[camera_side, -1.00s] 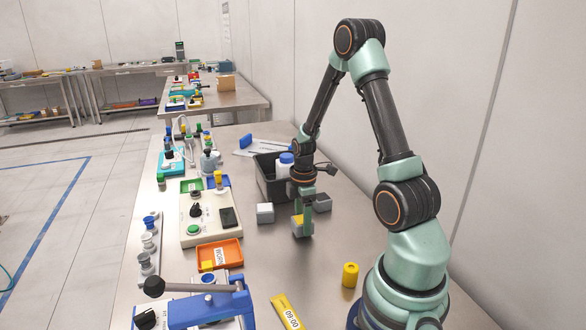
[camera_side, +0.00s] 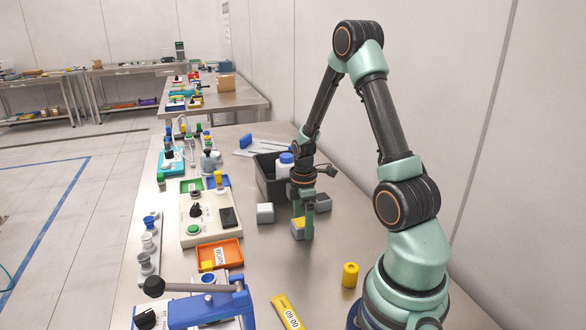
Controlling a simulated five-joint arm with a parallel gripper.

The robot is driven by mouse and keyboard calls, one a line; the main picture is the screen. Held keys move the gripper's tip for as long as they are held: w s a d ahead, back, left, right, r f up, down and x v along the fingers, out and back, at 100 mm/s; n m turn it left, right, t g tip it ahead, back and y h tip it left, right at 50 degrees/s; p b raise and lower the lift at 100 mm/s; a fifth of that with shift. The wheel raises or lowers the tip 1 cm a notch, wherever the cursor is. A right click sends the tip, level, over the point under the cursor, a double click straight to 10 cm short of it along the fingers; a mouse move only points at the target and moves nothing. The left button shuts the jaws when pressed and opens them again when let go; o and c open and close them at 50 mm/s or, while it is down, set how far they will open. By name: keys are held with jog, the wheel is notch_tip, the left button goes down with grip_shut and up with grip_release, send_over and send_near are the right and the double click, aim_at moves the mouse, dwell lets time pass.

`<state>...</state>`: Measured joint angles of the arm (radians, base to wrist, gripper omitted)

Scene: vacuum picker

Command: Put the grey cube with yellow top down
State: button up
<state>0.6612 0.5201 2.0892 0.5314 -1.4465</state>
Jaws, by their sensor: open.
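The grey cube with yellow top (camera_side: 298,227) sits on the steel table, its yellow patch facing up. My gripper (camera_side: 303,229) is open around it, pointing down. One green finger stands to the right of the cube and hides part of its right side; the other finger is behind it and mostly hidden. Whether either finger still touches the cube I cannot tell.
A grey cube (camera_side: 265,213) stands left of my gripper, and another (camera_side: 322,202) stands right behind it. A black bin (camera_side: 268,185) is behind, near a blue-capped bottle (camera_side: 284,167). A yellow cylinder (camera_side: 350,275) stands in front. An orange tray (camera_side: 232,263) is at left.

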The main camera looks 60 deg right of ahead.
aim_at(302, 222)
notch_tip(302, 222, up, 12)
jog(key=a+r+m+t, duration=0.2)
jog(key=a+r+m, duration=0.2)
jog(key=a, duration=0.7)
jog(key=a+r+m+t, duration=0.3)
jog(key=a+r+m, duration=0.2)
jog(key=a, duration=0.6)
notch_tip(302, 222, up, 3)
jog(key=shift+a+f+t, duration=0.15)
jog(key=shift+t, duration=0.15)
